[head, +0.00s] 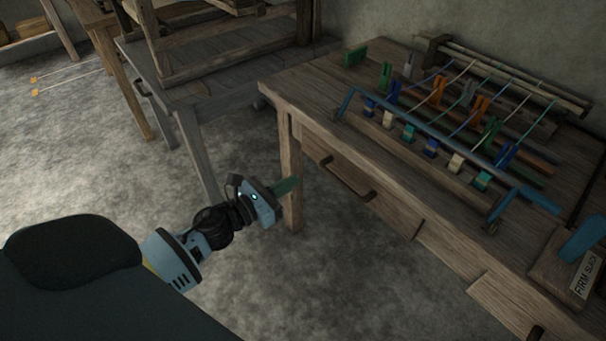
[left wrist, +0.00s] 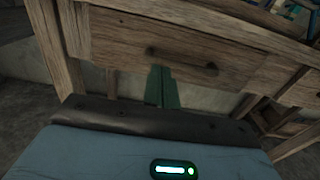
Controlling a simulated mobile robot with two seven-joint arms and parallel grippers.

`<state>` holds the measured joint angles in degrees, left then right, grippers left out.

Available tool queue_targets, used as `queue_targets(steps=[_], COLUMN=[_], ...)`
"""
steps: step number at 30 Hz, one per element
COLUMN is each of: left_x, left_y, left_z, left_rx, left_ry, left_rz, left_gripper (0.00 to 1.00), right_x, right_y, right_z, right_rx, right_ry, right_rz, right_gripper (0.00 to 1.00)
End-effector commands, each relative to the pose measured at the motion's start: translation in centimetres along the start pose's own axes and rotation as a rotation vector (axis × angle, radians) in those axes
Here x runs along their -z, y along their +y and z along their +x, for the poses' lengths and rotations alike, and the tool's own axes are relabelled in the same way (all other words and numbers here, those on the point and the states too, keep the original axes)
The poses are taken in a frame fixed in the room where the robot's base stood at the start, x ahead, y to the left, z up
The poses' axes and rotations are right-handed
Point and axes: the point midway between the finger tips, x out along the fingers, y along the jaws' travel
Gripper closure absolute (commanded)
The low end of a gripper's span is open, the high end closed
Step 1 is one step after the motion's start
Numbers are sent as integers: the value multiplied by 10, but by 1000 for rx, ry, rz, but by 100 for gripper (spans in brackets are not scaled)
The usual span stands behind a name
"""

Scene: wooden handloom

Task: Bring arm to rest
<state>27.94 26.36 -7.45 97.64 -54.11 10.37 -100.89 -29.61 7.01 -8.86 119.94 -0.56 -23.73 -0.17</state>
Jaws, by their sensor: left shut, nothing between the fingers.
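My left gripper (head: 288,186) is low in front of the wooden table, near its front left leg (head: 291,160). Its green fingers are together with nothing between them. In the left wrist view the shut fingers (left wrist: 162,86) point at the table's front, below a drawer (left wrist: 150,48) with a dark handle. I cannot tell whether the fingertips touch the table. My right gripper is not in view.
The wooden table (head: 310,95) bears a blue bar (head: 430,133), coloured clips and several strung threads. A block labelled "FIRM SLACK" (head: 570,278) sits at the right. A grey wooden bench (head: 200,85) stands behind left. The floor (head: 340,275) before the table is clear.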

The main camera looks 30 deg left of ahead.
Motion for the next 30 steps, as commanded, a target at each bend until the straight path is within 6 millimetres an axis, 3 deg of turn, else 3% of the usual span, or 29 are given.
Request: queue_targets(steps=[6, 21, 26, 30], left_x=[0, 6, 40, 86], left_y=[0, -3, -24, -54], left_z=[-15, -20, -51, -101], left_rx=[0, -6, -70, -209], left_ry=[1, 8, 59, 123], left_rz=[0, -46, -394, -915], left_gripper=[100, 100, 100, 100], right_x=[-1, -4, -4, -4], right_y=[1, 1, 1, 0], right_z=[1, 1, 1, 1], right_rx=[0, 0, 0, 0], right_ry=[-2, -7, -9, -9], right_rz=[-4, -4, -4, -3], right_gripper=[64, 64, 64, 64])
